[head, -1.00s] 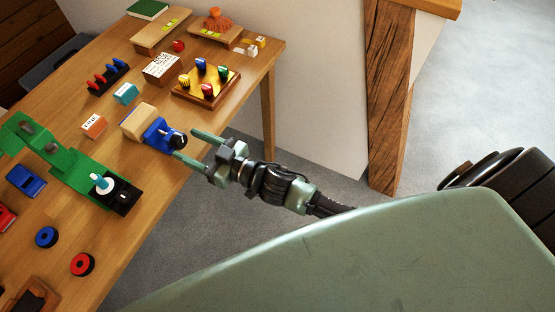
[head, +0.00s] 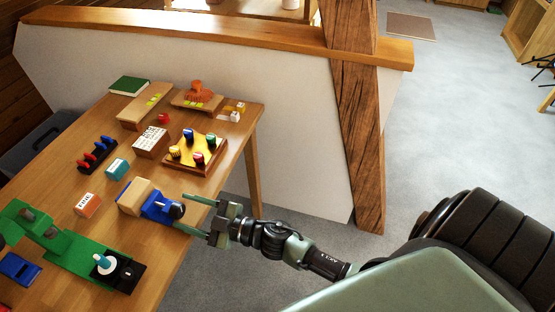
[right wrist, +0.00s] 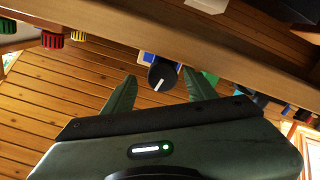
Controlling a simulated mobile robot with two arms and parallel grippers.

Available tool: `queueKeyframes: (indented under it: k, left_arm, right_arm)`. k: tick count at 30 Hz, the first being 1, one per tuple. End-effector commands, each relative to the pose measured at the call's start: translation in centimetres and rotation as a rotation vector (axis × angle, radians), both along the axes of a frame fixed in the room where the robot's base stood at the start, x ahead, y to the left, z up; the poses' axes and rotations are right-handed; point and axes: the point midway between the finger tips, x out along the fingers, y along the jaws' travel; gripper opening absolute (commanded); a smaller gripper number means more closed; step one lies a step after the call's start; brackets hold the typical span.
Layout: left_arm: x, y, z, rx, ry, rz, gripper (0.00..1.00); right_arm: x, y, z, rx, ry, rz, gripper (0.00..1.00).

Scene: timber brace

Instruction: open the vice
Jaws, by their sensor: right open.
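The vice is a blue block (head: 157,205) with a light wooden block (head: 135,194) at its left, near the table's front edge. A black round knob (head: 177,210) with a white line sticks out on its right side; it also shows in the right wrist view (right wrist: 162,76). My right gripper (head: 186,213) is open, its two green fingertips on either side of the knob, apart from it as far as I can tell. In the right wrist view the knob sits between the fingers (right wrist: 160,88). My left gripper is not in view.
On the table (head: 170,240), a green device (head: 75,250) stands left of the vice, a yellow peg board (head: 195,153) behind it, and orange (head: 87,204) and teal (head: 117,169) boxes to its left. A timber post (head: 360,140) and low wall stand at the right.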

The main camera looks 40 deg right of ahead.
Motion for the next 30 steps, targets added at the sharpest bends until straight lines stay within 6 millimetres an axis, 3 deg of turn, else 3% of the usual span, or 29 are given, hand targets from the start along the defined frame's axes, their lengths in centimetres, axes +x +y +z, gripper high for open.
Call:
queueKeyframes:
  k: [1, 4, 10, 22, 30]
  left_arm:
    - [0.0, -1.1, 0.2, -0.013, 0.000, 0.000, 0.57]
    - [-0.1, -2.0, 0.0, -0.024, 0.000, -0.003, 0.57]
    - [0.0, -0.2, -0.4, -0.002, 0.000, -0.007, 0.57]
    - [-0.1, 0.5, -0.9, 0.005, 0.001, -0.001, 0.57]
    - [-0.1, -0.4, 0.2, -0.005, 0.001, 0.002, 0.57]
  right_arm:
    - [1.0, 0.8, 0.3, 0.004, -0.004, 0.001, 0.57]
    - [0.6, 0.5, 0.0, 0.114, 0.083, 0.000, 0.57]
    - [0.6, 0.4, 0.0, 0.309, 0.222, 0.002, 0.57]
    - [-5.9, -4.5, -0.3, 0.304, 0.228, -0.006, 0.57]
    - [-5.1, -6.8, -5.2, 0.285, 0.315, -0.130, 0.57]
